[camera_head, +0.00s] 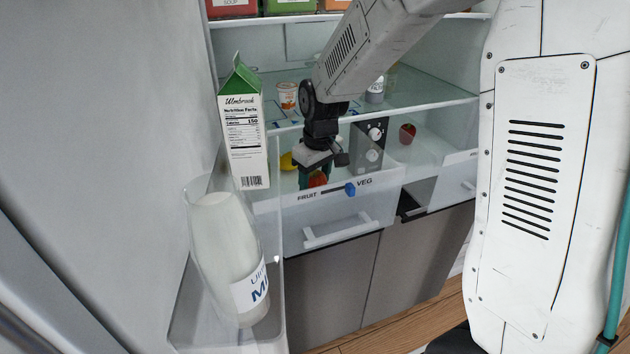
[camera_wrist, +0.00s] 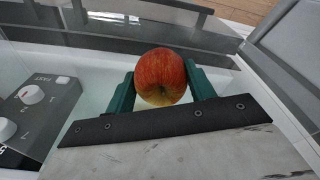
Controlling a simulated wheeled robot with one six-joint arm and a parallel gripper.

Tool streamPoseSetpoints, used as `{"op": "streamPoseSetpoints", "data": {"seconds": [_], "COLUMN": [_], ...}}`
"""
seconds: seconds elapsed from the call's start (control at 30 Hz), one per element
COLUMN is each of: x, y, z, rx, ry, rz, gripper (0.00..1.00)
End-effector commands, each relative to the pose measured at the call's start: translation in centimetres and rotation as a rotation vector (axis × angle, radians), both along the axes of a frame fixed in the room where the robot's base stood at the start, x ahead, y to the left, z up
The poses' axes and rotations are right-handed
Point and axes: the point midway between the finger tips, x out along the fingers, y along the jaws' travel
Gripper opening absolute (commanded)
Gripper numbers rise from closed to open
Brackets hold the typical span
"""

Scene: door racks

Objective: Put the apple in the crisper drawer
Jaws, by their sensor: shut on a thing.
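A red and yellow apple (camera_wrist: 161,76) is held between the two green fingers of my gripper (camera_wrist: 162,88) in the wrist view. In the head view the apple (camera_head: 317,180) shows low between the fingers of my gripper (camera_head: 314,174), which points down just behind the front panel of the crisper drawer (camera_head: 322,236). The drawer has a FRUIT–VEG label, a blue slider (camera_head: 350,189) and a white handle. A yellow item (camera_head: 287,161) shows behind the clear front, left of my gripper. I cannot tell whether the apple touches the drawer floor.
A grey control box with dials (camera_head: 368,146) is right of my gripper. Another red fruit (camera_head: 407,133) lies farther right. A green-topped carton (camera_head: 243,130) and a milk bottle (camera_head: 226,250) stand at the left. Glass shelf (camera_head: 420,88) holds small tubs above; my arm reaches past it.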

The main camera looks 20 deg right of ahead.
Motion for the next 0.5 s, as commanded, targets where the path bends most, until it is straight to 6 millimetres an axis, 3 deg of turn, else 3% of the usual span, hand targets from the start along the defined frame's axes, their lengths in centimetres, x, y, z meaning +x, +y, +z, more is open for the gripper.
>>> {"op": "streamPoseSetpoints", "data": {"seconds": [0.5], "x": [0.02], "y": [-0.08], "z": [-1.38], "rx": [0.0], "ry": [-0.001], "rz": [-0.002], "gripper": [0.26]}}
